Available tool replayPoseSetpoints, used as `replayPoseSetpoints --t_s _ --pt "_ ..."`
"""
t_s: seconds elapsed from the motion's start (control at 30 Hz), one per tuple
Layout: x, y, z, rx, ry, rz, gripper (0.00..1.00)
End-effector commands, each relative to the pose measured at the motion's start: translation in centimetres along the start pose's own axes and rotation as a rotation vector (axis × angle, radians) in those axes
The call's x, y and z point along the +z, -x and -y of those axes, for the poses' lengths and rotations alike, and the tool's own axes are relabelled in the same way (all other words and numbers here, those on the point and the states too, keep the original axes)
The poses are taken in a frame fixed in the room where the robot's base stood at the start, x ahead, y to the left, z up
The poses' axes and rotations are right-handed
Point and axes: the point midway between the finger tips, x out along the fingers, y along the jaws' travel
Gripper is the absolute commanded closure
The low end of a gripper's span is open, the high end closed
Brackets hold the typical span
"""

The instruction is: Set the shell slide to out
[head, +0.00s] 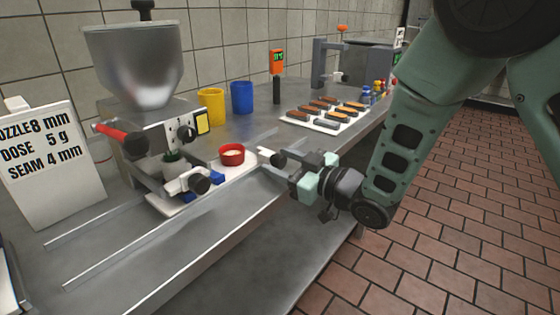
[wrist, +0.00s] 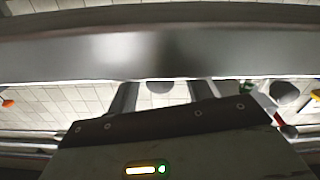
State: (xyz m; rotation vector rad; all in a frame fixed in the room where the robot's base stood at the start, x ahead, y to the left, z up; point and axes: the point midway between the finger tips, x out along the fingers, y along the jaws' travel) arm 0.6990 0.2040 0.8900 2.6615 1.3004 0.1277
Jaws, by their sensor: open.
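Which part is the shell slide, I cannot tell for certain. My gripper (head: 288,170) is beside the right knob at the table's front edge. In the wrist view my gripper (wrist: 160,97) has its fingers apart, with a grey round knob (wrist: 160,87) showing between them. Contact cannot be made out.
Metal rails (head: 110,255) run along the table. A sign card (head: 45,155) stands left. Yellow (head: 211,107) and blue (head: 242,97) cups stand behind. A white tray (head: 313,123) of filled shells lies farther back. The brick floor (head: 440,230) at right is clear.

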Motion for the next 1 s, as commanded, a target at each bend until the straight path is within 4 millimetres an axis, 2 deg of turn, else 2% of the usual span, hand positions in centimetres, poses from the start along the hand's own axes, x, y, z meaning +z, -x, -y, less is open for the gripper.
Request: replayPoseSetpoints --t_s 0.13,0.4,0.5,0.6,0.83,1.0 --pt "0.0 -0.8 0.0 0.001 0.001 0.000 0.50" --pt "0.0 -0.8 0.0 0.001 0.000 0.000 0.50" --pt "0.0 -0.8 0.0 0.001 0.000 0.000 0.77" --pt "0.0 -0.8 0.0 0.001 0.000 0.000 1.00" --pt "0.2 -0.8 -0.6 0.002 0.001 0.000 1.00" --pt "0.6 -0.8 -2.9 0.006 0.001 -0.001 1.00"
